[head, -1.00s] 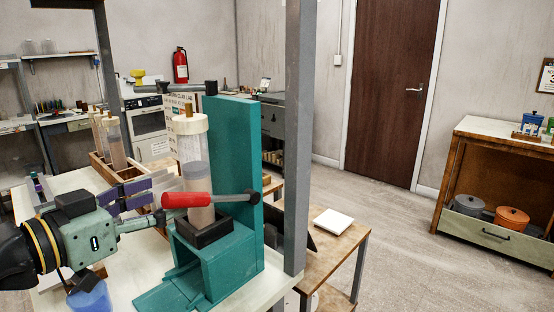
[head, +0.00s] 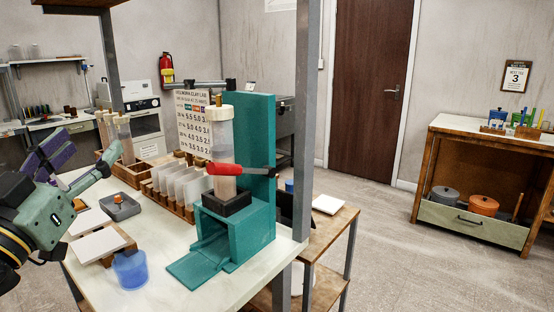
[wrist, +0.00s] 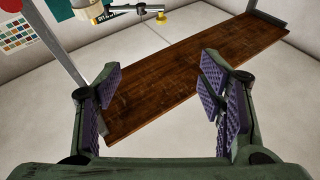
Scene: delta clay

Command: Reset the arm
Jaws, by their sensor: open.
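My gripper (wrist: 158,95) is open and empty in the wrist view, its purple ridged finger pads wide apart. The wrist view looks past the fingers at a brown wooden shelf board (wrist: 190,65) and pale wall. In the head view my gripper (head: 50,152) is at the left edge, raised above the bench, with its purple fingers pointing up and away. It is apart from the teal press stand (head: 255,150), which holds an upright clear cylinder (head: 221,140) and has a lever with a red handle (head: 224,169).
The bench (head: 165,275) carries a blue cup (head: 130,270), a grey tray (head: 120,206), a white tile (head: 97,245), a rack of white plates (head: 180,185) and tubes in a wooden rack (head: 122,140). A grey post (head: 305,120) stands right of the press. Open floor lies further right.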

